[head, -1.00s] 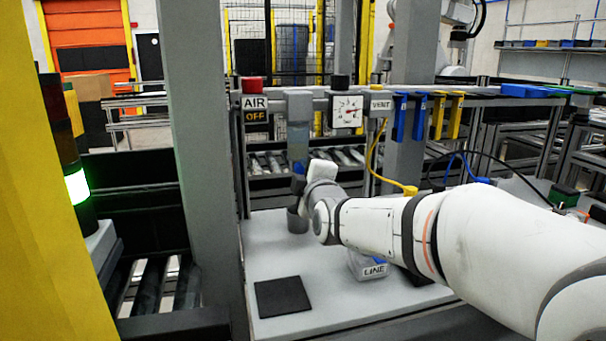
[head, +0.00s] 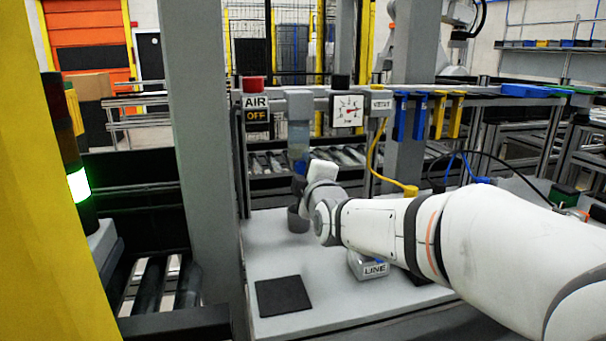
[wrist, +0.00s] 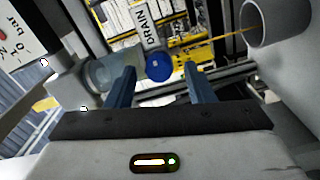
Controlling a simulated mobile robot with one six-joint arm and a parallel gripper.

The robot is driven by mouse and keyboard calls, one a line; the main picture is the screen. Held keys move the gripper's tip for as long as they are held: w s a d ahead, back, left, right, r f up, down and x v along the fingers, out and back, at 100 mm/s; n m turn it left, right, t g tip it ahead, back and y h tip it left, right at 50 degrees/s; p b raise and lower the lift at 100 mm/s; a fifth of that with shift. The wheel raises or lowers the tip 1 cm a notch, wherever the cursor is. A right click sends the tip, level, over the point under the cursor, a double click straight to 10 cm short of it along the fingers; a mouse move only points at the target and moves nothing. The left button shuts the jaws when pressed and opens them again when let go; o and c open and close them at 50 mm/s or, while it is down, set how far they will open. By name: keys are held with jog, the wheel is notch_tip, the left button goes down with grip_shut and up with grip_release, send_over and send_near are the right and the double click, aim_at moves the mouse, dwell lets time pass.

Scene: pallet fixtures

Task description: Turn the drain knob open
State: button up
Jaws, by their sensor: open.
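The drain knob (wrist: 158,67) is a round blue knob at the end of a clear bowl (wrist: 112,72), beside the DRAIN label (wrist: 147,28) in the wrist view. My gripper (wrist: 128,82) shows in the wrist view as two blue fingers, open, with the knob seen between them and a little beyond the tips. I cannot tell whether either finger touches it. In the head view the filter bowl (head: 299,137) hangs under the rail, and my wrist is just below it. The knob is hard to make out there.
A grey cup (head: 297,219) stands on the pale bench below, and an open tube end (wrist: 262,22) shows at the wrist view's upper right. A gauge (head: 347,110), the AIR OFF sign (head: 256,109) and a yellow hose (head: 377,155) are nearby. A black pad (head: 283,296) lies in front.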

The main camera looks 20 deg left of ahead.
jog(key=v, duration=0.7)
jog(key=shift+s, duration=0.3)
jog(key=shift+d, duration=0.15)
jog(key=s+d+f+m+g+h+p, duration=0.1)
jog(key=s+d+m+g+h+p, duration=0.15)
jog(key=d+m+p, duration=0.4)
jog(key=s+d+f+m+g+h+p, duration=0.1)
jog(key=d+f+m+g+h+p, duration=0.2)
jog(key=d, duration=0.7)
jog(key=s+d+f+m+g+h+p, duration=0.1)
jog(key=s+d+m+g+h+p, duration=0.3)
jog(key=s+d+m+g+p, duration=0.3)
jog(key=s+d+m, duration=0.5)
jog(key=s+d, duration=0.2)
jog(key=s, duration=0.3)
